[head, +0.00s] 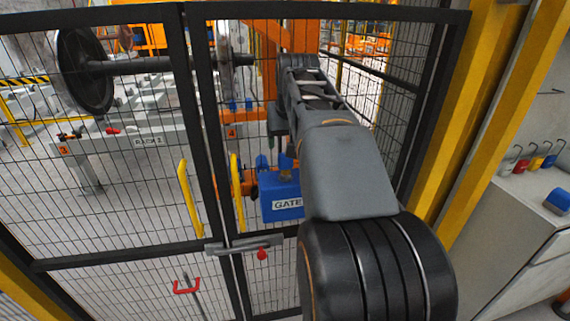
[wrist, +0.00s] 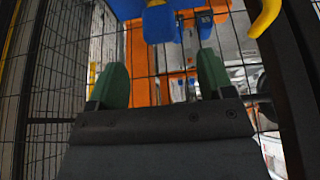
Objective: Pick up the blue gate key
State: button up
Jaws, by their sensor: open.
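The blue GATE box (head: 283,202) is on the mesh gate in the head view, left of my arm. A small blue piece, seemingly the blue gate key (head: 286,162), stands upright on a brass-coloured part above the box. My arm partly covers this area. In the wrist view a blue knob-like piece, likely the key (wrist: 159,23), is at top centre, beyond the fingertips and roughly in line with the gap between them. My gripper (wrist: 163,68) has two green fingers spread apart with nothing between them. In the head view my gripper (head: 277,140) is just above the key, mostly hidden.
Black-framed mesh gate panels (head: 190,110) stand in front of me, with yellow handles (head: 190,198) and a grey latch (head: 243,245). A yellow post (head: 490,110) and a grey cabinet (head: 510,230) are at right. A wheelset (head: 88,70) and RACK 2 (head: 150,141) lie behind the mesh.

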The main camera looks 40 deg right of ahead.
aim_at(285, 164)
jog(key=shift+x, duration=4.3)
jog(key=c, duration=1)
